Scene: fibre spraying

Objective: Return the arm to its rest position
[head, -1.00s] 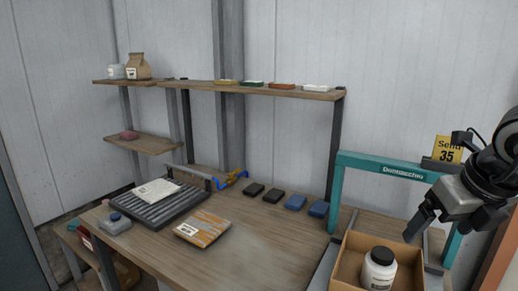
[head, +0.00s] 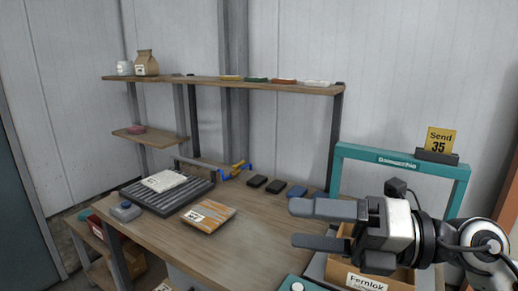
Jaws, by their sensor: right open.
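My right gripper (head: 318,224) is open and empty, with its two fingers pointing left. It hangs over the right part of the workbench (head: 255,245), in front of the teal frame (head: 405,161). It hides much of the cardboard box (head: 345,272), whose front label reads "Fernlok". The white bottle in that box is not visible now. My left gripper is not in view.
An orange-striped packet (head: 208,216) and a grey ribbed tray (head: 144,196) with a white packet (head: 164,181) lie on the bench. Small dark and blue blocks (head: 276,186) line its back. A shelf (head: 240,85) stands behind. A yellow "Send 35" sign (head: 440,141) is at right.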

